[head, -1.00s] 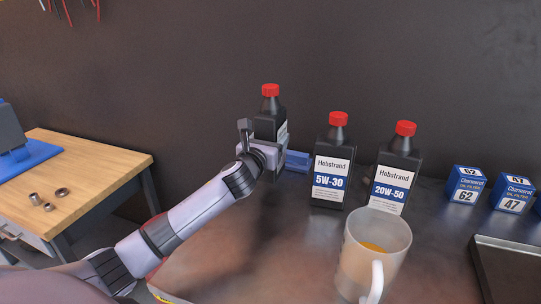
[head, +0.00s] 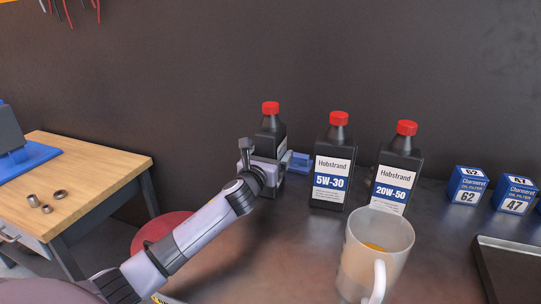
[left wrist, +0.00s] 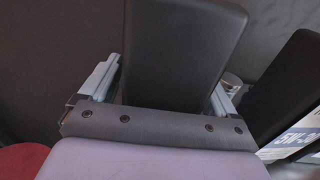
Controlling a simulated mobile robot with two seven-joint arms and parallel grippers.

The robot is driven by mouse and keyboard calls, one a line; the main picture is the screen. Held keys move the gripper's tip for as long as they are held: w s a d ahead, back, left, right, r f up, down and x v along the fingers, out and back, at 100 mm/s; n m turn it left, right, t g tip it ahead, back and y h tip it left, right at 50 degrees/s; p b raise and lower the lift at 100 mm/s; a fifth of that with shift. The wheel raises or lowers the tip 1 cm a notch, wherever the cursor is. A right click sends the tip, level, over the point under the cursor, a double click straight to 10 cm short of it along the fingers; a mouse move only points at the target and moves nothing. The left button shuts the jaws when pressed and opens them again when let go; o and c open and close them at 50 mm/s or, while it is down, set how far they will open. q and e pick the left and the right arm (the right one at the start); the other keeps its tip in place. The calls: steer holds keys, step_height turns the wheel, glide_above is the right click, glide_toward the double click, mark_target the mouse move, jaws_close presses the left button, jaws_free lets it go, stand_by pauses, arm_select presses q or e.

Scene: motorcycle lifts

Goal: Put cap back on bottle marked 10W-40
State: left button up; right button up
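A black bottle (head: 270,135) with a red cap (head: 270,108) on its neck stands upright at the left of the bottle row. Its label faces away or is covered, so I cannot read its marking. My left gripper (head: 264,162) has its fingers on both sides of this bottle and appears shut on it. The left wrist view shows the dark bottle body (left wrist: 180,50) between the two fingers. My right gripper is not in view.
Capped bottles marked 5W-30 (head: 332,165) and 20W-50 (head: 396,168) stand to the right. A mug (head: 374,265) with amber liquid is in front. Blue filter boxes (head: 467,187) and a dark tray (head: 505,268) are at the right. A blue object (head: 299,162) lies behind the gripper.

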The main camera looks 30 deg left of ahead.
arm_select(q)
steer(key=shift+r, duration=0.2)
steer(key=v, duration=1.2)
steer(key=shift+f, duration=0.1)
stand_by(0.6)
